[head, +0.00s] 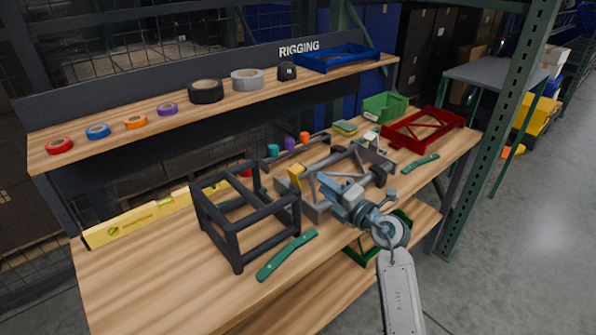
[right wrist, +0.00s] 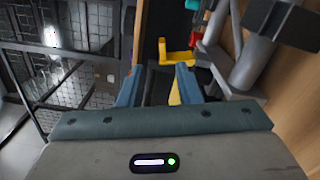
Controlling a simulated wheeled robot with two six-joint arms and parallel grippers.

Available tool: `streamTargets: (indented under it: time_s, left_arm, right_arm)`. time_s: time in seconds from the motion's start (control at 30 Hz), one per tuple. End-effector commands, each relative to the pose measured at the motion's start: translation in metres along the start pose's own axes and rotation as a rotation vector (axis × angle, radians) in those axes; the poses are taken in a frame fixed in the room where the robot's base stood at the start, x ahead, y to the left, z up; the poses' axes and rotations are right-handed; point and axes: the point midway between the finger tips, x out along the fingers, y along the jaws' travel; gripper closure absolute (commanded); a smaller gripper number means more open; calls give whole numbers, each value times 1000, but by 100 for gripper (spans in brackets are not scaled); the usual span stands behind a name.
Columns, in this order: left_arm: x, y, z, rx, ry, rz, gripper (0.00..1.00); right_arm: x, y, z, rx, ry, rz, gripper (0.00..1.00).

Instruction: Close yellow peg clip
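The yellow peg clip (head: 295,174) sits at the left end of a grey tubular frame (head: 318,208) on the bench. In the right wrist view the clip (right wrist: 178,58) shows as an L-shaped yellow piece beyond my fingertips, with more yellow partly hidden behind the right finger. I cannot tell how far the clip is open. My right gripper (head: 331,187) is over the grey frame, to the right of the clip. In its wrist view the two blue-grey fingers (right wrist: 157,74) stand apart with nothing held between them. My left gripper is not in view.
A black frame (head: 236,222) stands left of the grey one. Green straps (head: 287,255), a yellow level (head: 140,220), a red frame (head: 440,121) and a green bin (head: 385,106) lie around. A shelf (head: 190,120) with tape rolls runs behind. The bench's front left is clear.

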Motion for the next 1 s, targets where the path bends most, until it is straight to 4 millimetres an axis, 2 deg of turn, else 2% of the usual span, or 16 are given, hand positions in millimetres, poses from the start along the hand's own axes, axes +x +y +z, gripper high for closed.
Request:
streamTargets:
  time_s: [0.17, 0.6, 0.8, 1.0]
  left_arm:
    - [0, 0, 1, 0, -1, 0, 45]
    - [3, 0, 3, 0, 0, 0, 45]
    - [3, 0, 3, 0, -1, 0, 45]
    - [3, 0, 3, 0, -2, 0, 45]
  right_arm:
    - [15, -1, 0, -16, 13, -22, 69]
    - [92, -3, -2, -15, 12, -21, 69]
    - [108, -4, -2, -15, 11, -21, 69]
    - [110, -4, -2, -16, 11, -21, 69]
